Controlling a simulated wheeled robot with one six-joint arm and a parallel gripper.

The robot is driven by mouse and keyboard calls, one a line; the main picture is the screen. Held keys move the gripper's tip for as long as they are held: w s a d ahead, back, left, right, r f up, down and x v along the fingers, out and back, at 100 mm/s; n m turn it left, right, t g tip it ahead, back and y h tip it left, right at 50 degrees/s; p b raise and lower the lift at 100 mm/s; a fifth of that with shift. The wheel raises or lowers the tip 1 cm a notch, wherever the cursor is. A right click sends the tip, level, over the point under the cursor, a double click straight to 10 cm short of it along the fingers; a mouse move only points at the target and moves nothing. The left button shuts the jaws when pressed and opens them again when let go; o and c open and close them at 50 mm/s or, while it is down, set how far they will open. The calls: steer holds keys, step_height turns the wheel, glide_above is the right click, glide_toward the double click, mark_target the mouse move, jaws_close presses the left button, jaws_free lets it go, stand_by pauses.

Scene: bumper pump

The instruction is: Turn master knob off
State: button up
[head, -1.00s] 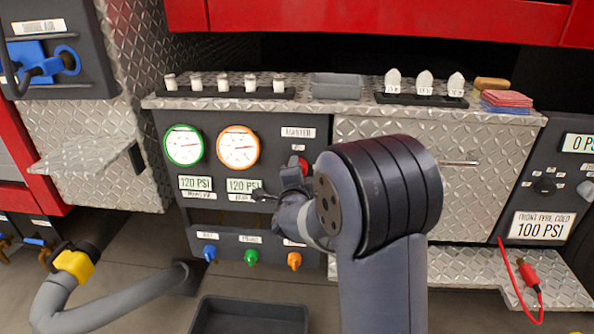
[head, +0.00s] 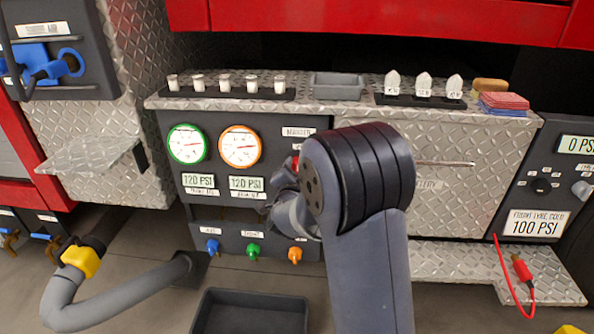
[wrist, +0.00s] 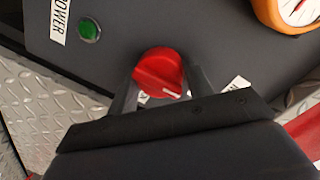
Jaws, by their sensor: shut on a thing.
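The master knob (wrist: 158,72) is a round red knob on the dark panel (wrist: 215,35). In the wrist view, my gripper (wrist: 160,85) has one finger on each side of the knob and is shut on it. A pale mark shows on the knob's lower right. In the head view, a small bit of red knob (head: 295,162) shows below the MASTER label (head: 297,132). My arm hides most of the knob and the gripper fingers there.
A green indicator (wrist: 89,29) sits by the POWER label in the wrist view. Two gauges (head: 187,144) (head: 239,146) are left of my arm. Blue, green and orange valves (head: 253,250) line the panel's lower edge. A grey tray (head: 250,312) lies below.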

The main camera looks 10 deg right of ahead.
steer(key=shift+f, duration=0.1)
steer(key=o, duration=1)
steer(key=shift+c, duration=0.2)
steer(key=p+v, duration=0.2)
steer(key=v, duration=0.9)
steer(key=shift+w, duration=0.15)
steer(key=b+x, duration=0.2)
steer(key=x, duration=0.9)
